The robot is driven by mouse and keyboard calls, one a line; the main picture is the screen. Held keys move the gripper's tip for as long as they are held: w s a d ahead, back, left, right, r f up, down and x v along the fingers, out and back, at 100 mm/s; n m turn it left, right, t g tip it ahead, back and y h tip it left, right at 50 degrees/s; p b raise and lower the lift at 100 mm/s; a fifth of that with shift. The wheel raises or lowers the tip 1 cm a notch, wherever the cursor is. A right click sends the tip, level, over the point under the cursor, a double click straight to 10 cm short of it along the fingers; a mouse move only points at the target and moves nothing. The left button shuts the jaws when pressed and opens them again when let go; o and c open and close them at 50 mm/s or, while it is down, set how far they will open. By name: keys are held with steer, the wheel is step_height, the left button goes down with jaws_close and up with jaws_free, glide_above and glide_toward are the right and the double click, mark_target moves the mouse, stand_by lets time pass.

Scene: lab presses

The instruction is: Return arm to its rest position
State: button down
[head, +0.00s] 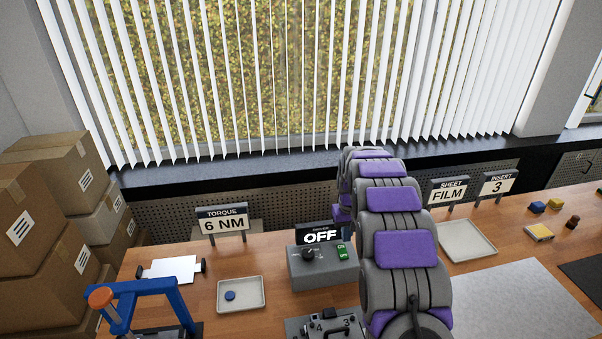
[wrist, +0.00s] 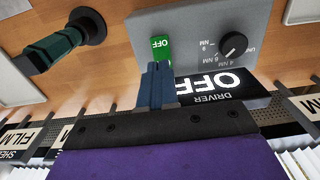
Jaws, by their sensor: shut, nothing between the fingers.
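My arm, grey with purple panels, reaches from the bottom of the head view out over the table; its fingers are hidden there. In the wrist view, which is upside down, my gripper (wrist: 155,68) has its blue-grey fingers closed together with nothing between them. The fingertips appear right by the green switch (wrist: 161,47) of the grey driver box (wrist: 195,22); I cannot tell whether they touch it. The box also shows in the head view (head: 322,274), left of my arm. Its sign (head: 320,235) reads OFF.
A dark green handle (wrist: 52,50) in a black holder stands near the box. A tray (head: 241,306) with a blue disc, a blue press (head: 150,300) and a clamp-like fixture (head: 325,326) are left of or near my arm. An empty tray (head: 467,241) and grey mat (head: 520,305) lie right.

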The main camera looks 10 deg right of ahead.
steer(key=s+a+r, duration=0.3)
steer(key=s+r, duration=0.2)
steer(key=s, duration=0.3)
steer(key=s+a+r+g+b, duration=0.1)
steer(key=s+a+r, duration=0.25)
steer(key=s, duration=0.35)
steer(key=s+a+r, duration=0.2)
steer(key=s+r, duration=0.3)
steer(key=s, duration=0.3)
steer(key=s+a, duration=0.2)
steer(key=s, duration=1)
steer(key=s+a, duration=0.2)
steer(key=s, duration=0.9)
steer(key=shift+s+a+f+g+b, duration=0.25)
steer(key=shift+s+f+g+b, duration=0.1)
steer(key=shift+s+g, duration=0.05)
